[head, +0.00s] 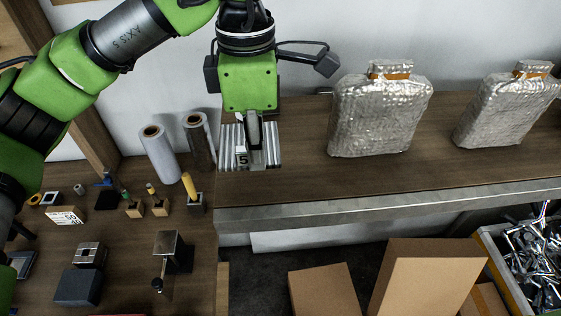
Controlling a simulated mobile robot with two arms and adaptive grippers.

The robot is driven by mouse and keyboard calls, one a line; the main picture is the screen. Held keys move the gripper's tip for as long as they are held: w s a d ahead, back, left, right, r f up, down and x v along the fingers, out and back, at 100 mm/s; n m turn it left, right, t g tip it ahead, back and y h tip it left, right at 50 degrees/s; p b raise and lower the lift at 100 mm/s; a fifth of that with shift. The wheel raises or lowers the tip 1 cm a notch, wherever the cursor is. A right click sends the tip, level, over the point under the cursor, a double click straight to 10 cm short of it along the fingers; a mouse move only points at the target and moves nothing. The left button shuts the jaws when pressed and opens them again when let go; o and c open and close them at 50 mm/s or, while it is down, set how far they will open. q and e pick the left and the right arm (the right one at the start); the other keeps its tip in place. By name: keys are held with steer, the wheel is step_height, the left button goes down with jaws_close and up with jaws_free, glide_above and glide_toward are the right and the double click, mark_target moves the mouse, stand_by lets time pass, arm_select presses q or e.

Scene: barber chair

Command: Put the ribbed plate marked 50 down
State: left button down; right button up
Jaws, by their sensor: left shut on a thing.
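The ribbed plate (229,135) is a silvery slab with raised ribs, seen in the head view at the left end of the raised wooden shelf. A small white label on it shows a 5; the rest of the label is hidden by a finger. My left gripper (257,150) comes down from above and is shut on the plate. The plate appears to be at the shelf surface, but I cannot tell whether it touches it. My right gripper is not in view.
Two silver wrapped packages (380,115) stand on the shelf to the right. Rolls (158,153) and small tools stand on the lower bench at left. Cardboard boxes (425,280) and a bin of metal parts (540,245) are below the shelf. The shelf between plate and packages is clear.

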mark_target(276, 154)
arm_select(q)
steer(key=d+f, duration=0.1)
steer(key=w+d+f+p, duration=0.1)
steer(key=f, duration=0.1)
steer(key=d+f, duration=0.1)
steer(key=shift+w+d+f, duration=0.1)
steer(key=shift+w+f, duration=0.15)
steer(key=shift+f, duration=0.1)
step_height(276, 154, down, 2)
steer(key=shift+d+f+p, duration=0.15)
steer(key=shift+f+p, duration=0.1)
steer(key=shift+p, duration=0.35)
steer(key=shift+f, duration=0.6)
steer(key=c, duration=2)
jaws_free()
steer(key=shift+c, duration=0.2)
